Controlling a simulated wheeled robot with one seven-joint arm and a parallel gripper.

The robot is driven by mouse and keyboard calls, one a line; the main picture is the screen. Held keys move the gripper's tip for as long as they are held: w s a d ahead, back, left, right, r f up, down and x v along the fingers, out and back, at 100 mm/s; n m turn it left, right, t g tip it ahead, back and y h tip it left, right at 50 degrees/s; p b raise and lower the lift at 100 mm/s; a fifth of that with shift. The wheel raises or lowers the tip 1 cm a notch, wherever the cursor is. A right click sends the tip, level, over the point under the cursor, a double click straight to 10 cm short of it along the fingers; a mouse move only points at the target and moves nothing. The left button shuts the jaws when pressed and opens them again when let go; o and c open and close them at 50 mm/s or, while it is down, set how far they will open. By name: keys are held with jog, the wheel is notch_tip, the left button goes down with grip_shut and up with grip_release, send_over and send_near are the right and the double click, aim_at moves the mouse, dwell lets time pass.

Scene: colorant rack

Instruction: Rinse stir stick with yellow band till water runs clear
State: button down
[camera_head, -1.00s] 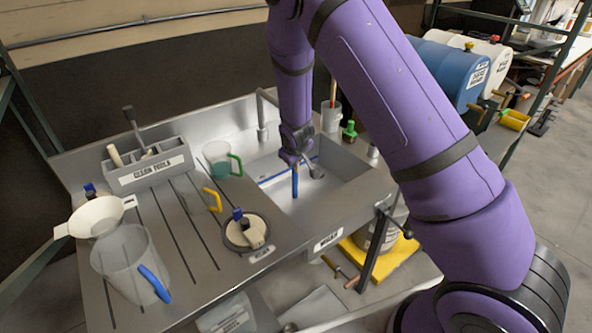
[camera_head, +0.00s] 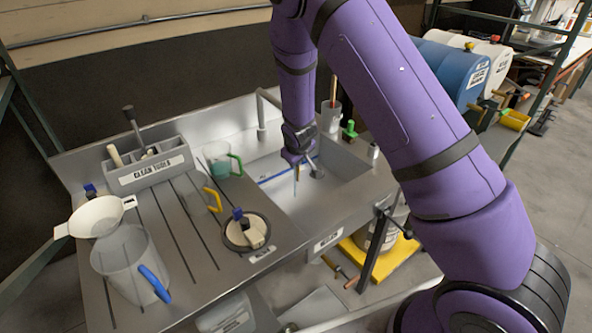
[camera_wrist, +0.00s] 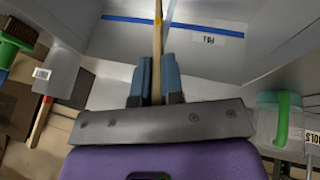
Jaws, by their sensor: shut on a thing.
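My gripper (camera_wrist: 156,80) is shut on a thin wooden stir stick (camera_wrist: 157,40), which runs between its blue-grey fingers into the sink. In the head view my gripper (camera_head: 296,168) hangs over the sink basin (camera_head: 335,196), with the stick pointing down. The basin has a blue line and a FILL label (camera_wrist: 209,39) on its wall. The grey faucet (camera_head: 262,118) stands at the basin's back left.
Left of the basin is a drainboard with a green-handled jug (camera_head: 219,160), a CLEAN TOOLS caddy (camera_head: 150,170), a white funnel (camera_head: 96,216) and a blue-handled pitcher (camera_head: 125,262). A green brush (camera_head: 350,131) and a tool cup (camera_head: 331,118) stand behind the basin.

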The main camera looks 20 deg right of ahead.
jog(key=shift+w+a, duration=0.1)
jog(key=shift+a, duration=0.2)
jog(key=shift+d, duration=0.15)
jog(key=shift+s+d, duration=0.2)
jog(key=shift+d, duration=0.25)
jog(key=shift+w+a, duration=0.1)
jog(key=shift+a, duration=0.15)
jog(key=shift+w+a, duration=0.1)
jog(key=shift+a, duration=0.25)
jog(key=shift+d, duration=0.1)
dwell(0.3)
jog(key=shift+s+d, duration=0.2)
jog(key=shift+d, duration=0.3)
jog(key=shift+a, duration=0.2)
